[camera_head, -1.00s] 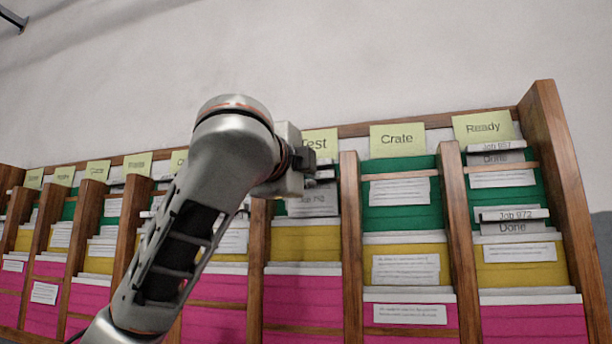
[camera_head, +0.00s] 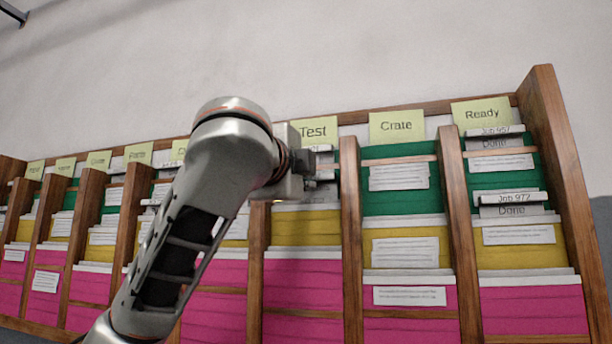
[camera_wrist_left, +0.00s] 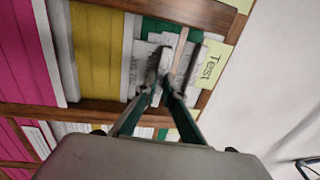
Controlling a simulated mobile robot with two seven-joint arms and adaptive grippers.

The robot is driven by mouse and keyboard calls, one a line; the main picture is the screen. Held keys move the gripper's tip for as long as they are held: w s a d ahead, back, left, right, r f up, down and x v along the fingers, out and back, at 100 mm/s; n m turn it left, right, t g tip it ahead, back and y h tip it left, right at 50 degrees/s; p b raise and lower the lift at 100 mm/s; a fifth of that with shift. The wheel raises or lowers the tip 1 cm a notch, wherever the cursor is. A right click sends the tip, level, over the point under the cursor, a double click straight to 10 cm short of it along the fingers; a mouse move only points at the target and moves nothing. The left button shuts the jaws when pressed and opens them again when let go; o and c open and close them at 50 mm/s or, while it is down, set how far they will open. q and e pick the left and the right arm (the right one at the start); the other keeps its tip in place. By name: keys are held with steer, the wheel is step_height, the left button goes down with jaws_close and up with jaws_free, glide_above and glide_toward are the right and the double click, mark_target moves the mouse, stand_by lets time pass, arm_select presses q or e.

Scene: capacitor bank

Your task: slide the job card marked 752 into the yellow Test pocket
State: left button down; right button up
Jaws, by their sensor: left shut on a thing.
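My left gripper (camera_head: 308,180) is at the upper part of the Test column, just below the Test label (camera_head: 314,131). In the left wrist view its fingers (camera_wrist_left: 166,78) are closed together on a pale card (camera_wrist_left: 140,66) in front of the green section. The card's print is too blurred to read the number. The yellow Test pocket (camera_head: 305,228) lies below the gripper in the head view; it also shows in the left wrist view (camera_wrist_left: 97,65). My left wrist hides part of the Test column. My right gripper is not in view.
Wooden dividers (camera_head: 351,240) separate the columns. The Crate column (camera_head: 400,205) is just right of Test. The Ready column holds cards marked Job 972 (camera_head: 514,198) and Done. Pink pockets (camera_head: 303,285) lie below the yellow ones. Bare wall (camera_head: 400,50) is above.

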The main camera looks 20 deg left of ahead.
arm_select(q)
steer(key=shift+f+b, duration=0.4)
steer(key=shift+f, duration=0.4)
steer(key=c, duration=2.1)
jaws_free()
steer(key=s, duration=0.4)
steer(key=s+f, duration=0.1)
steer(key=s, duration=0.7)
steer(key=shift+a+f, duration=0.2)
steer(key=shift+f, duration=0.05)
